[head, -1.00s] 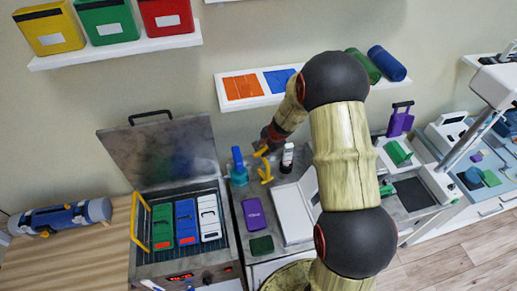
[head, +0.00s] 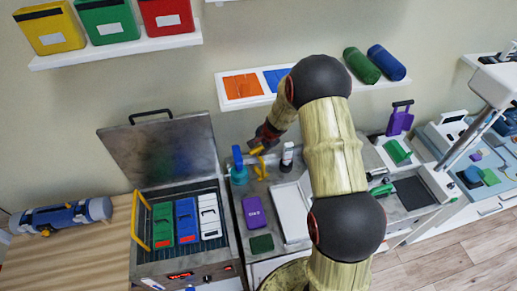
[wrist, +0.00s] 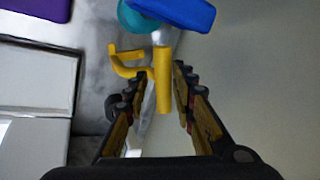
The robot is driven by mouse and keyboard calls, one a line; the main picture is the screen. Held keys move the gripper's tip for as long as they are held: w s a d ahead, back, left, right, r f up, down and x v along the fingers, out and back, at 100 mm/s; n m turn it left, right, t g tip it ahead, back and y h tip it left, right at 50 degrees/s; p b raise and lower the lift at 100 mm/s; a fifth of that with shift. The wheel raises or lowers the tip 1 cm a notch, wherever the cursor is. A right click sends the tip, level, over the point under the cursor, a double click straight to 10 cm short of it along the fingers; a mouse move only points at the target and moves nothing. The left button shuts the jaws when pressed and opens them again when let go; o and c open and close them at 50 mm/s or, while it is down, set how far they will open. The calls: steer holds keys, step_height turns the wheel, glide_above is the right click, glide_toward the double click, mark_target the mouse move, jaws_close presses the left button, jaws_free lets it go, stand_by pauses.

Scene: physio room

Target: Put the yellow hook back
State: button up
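The fingers look closed around the bar, though thin gaps seem to show. The hook appears clear of the counter.
A steel unit (head: 150,257) with a raised lid, a yellow handle (head: 140,220) and green, blue and white cases stands left. A purple box (head: 254,213) and white tray (head: 291,212) lie in front. A wall shelf (head: 235,104) hangs behind my arm.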

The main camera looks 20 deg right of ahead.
steer(key=shift+o, duration=0.8)
steer(key=shift+r, duration=0.25)
steer(key=s+d+b, duration=0.2)
steer(key=s+b, duration=0.2)
steer(key=s, duration=0.8)
steer(key=s+a+r+n+y, duration=0.1)
steer(key=s+a+r+n, duration=0.4)
steer(key=r, duration=0.6)
steer(key=s+a+r+n, duration=0.2)
steer(key=a+r+n, duration=0.1)
steer(key=a+r, duration=0.6)
steer(key=s+r+n+h, duration=0.1)
steer(key=s+r+n, duration=0.3)
steer(key=s, duration=0.5)
steer(key=s+a+r+n+h, duration=0.1)
steer(key=s+r+n, duration=0.2)
steer(key=s+r, duration=0.4)
steer(key=shift+s+a+n+t, duration=0.2)
steer(key=shift+s+n+t, duration=0.15)
steer(key=shift+s, duration=0.75)
